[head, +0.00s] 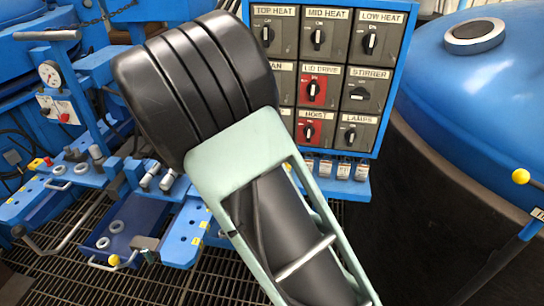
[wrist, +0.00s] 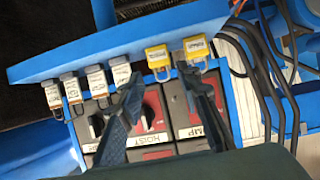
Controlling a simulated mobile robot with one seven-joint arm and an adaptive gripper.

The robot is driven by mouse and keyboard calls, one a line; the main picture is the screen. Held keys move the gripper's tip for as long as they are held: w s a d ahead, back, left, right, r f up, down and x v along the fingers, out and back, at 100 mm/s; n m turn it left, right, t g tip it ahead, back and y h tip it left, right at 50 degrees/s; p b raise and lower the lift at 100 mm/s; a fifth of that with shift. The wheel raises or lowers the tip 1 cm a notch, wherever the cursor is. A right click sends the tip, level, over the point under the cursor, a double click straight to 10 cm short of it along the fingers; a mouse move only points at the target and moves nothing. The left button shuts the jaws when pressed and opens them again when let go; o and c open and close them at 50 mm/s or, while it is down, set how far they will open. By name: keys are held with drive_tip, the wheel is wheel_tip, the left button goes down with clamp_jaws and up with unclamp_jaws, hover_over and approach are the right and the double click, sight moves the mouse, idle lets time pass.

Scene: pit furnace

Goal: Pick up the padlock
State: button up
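Two yellow padlocks, a left one (wrist: 158,60) and a right one (wrist: 196,48), show in the wrist view along the edge of a blue shelf. Several grey padlocks with white labels (wrist: 97,84) are in the same row to their left, and they show in the head view (head: 344,170) under the switch panel. My gripper (wrist: 161,74) is open, and nothing is between its fingers. The left yellow padlock appears just beyond the gap between the fingertips; the right one is by the right fingertip. In the head view my arm hides the gripper and the yellow padlocks.
The switch panel (head: 331,72), with labelled knobs, is close to the padlocks. Dark cables (wrist: 262,75) run to the right in the wrist view. A large blue-topped vessel (head: 455,85) stands at right. Blue trays and a gauge (head: 50,74) are at left, over grated floor.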

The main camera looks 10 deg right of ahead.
drive_tip(key=b+x, duration=0.2)
drive_tip(key=x, duration=0.8)
drive_tip(key=shift+w+d, duration=0.25)
drive_tip(key=shift+w, duration=0.05)
clamp_jaws()
drive_tip(key=shift+r, duration=0.1)
